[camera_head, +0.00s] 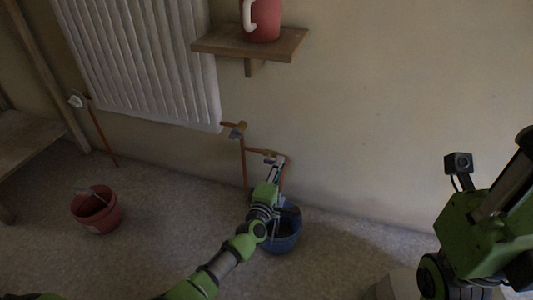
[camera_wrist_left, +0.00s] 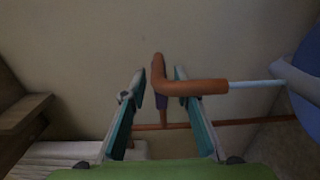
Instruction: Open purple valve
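The purple valve (camera_wrist_left: 160,99) shows in the left wrist view as a small purple piece by the bend of a copper pipe (camera_wrist_left: 190,87). My left gripper (camera_wrist_left: 159,78) is open, with one finger on each side of the purple piece and the pipe bend. I see gaps between the fingers and the purple piece. In the head view my left gripper (camera_head: 276,168) is at the copper pipe beside the wall, and it largely hides the valve. My right arm is at the right edge of the head view, and its fingers do not show.
A blue bucket (camera_head: 288,240) stands on the floor below the pipe, partly behind my left arm. A red bucket (camera_head: 97,212) stands at left. A white radiator (camera_head: 140,55) hangs on the wall. A wooden shelf (camera_head: 250,43) holds a red jug (camera_head: 265,20). A second valve (camera_head: 237,131) sits nearby.

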